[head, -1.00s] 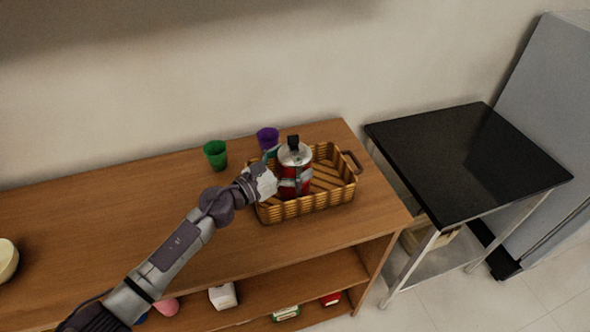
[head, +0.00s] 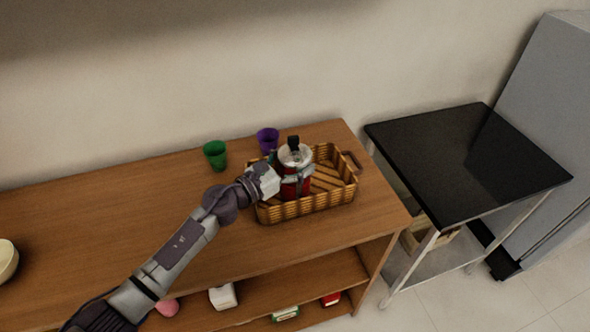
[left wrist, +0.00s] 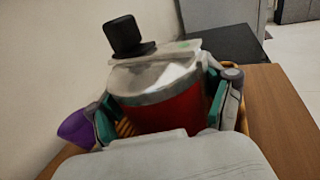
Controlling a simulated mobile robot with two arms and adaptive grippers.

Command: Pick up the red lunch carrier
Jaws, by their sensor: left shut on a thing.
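The red lunch carrier (head: 291,186) stands in the wicker basket (head: 318,204) on the wooden counter. It has a silver lid and a black knob on top. It also shows close up in the left wrist view (left wrist: 163,112), looking tilted there. My left gripper (head: 291,178) reaches in from the left and is shut around the carrier's upper body, below the lid. In the left wrist view its fingers (left wrist: 165,110) lie on both sides of the carrier. The carrier's lower part is hidden by the basket wall and my gripper. My right gripper is not in view.
A green cup (head: 215,155) and a purple cup (head: 267,140) stand behind the basket. A black-topped table (head: 460,160) stands to the right across a narrow gap. A bowl (head: 7,260) is at the far left. The counter's left half is largely clear.

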